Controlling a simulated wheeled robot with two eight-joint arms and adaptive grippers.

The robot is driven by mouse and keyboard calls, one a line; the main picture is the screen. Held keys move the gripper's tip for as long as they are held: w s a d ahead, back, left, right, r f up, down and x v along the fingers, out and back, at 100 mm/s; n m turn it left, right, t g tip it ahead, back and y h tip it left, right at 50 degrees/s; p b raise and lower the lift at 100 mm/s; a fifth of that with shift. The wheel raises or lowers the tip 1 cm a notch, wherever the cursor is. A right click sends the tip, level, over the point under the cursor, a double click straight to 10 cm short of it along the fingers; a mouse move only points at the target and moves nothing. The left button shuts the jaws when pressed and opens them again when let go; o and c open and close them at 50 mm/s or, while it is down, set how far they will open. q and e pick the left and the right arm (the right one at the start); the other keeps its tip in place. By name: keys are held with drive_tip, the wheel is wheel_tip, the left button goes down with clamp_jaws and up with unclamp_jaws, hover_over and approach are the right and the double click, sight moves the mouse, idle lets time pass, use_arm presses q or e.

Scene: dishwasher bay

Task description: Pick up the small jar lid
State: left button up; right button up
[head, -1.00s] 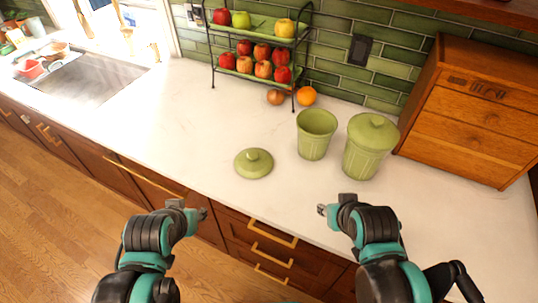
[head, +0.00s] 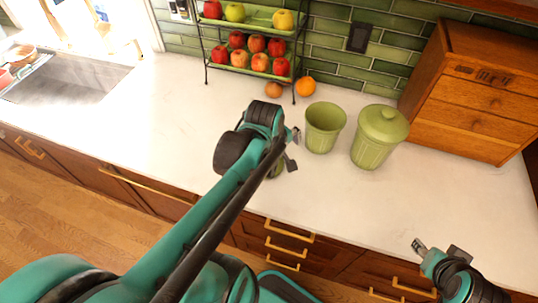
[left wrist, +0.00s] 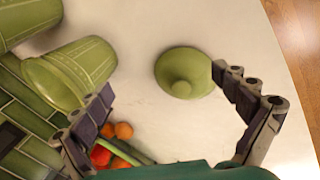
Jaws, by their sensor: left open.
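The small green jar lid (left wrist: 183,73), round with a knob, lies on the white counter. It shows whole in the left wrist view; in the head view only a green sliver (head: 277,171) shows behind my left gripper. My left gripper (head: 292,149) is open and empty over the counter by the lid. In the left wrist view its fingers (left wrist: 162,84) are spread, with the lid closer to the right fingertip, which overlaps its edge in the picture; whether they touch, I cannot tell. My right gripper (head: 438,249) is open and empty near the counter's front edge, far right.
An open green jar (head: 325,128) stands right of the left gripper, and a lidded green jar (head: 379,138) beside it. A wooden drawer box (head: 470,95) stands at right.

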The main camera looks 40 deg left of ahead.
use_arm(q)
drive_tip(key=a+n+p, duration=0.1)
drive_tip(key=a+n, duration=0.2)
drive_tip(key=n, duration=0.1)
drive_tip(key=w+a+f+n+g+p, duration=0.1)
drive_tip(key=a+n, duration=0.2)
drive_tip(key=n, duration=0.2)
drive_tip(key=a+n+g+h+p, duration=0.1)
drive_tip(key=a+n, duration=0.2)
drive_tip(key=n, duration=0.2)
drive_tip(key=shift+w+f, duration=0.35)
drive_tip(key=shift+f, duration=0.05)
drive_tip(key=shift+a+f+n, duration=0.1)
drive_tip(key=shift+f+n, duration=0.25)
drive_tip(key=shift+n, duration=0.05)
drive_tip(key=f+b, duration=0.1)
drive_tip(key=f, duration=0.1)
drive_tip(key=f+b, duration=0.1)
drive_tip(key=f, duration=0.2)
drive_tip(key=f+b, duration=0.1)
drive_tip(key=f, duration=0.1)
drive_tip(key=shift+w+d+f, duration=0.2)
drive_tip(key=shift+w+d, duration=0.2)
use_arm(e)
drive_tip(key=shift+s+d+r, duration=0.15)
drive_tip(key=shift+r, duration=0.4)
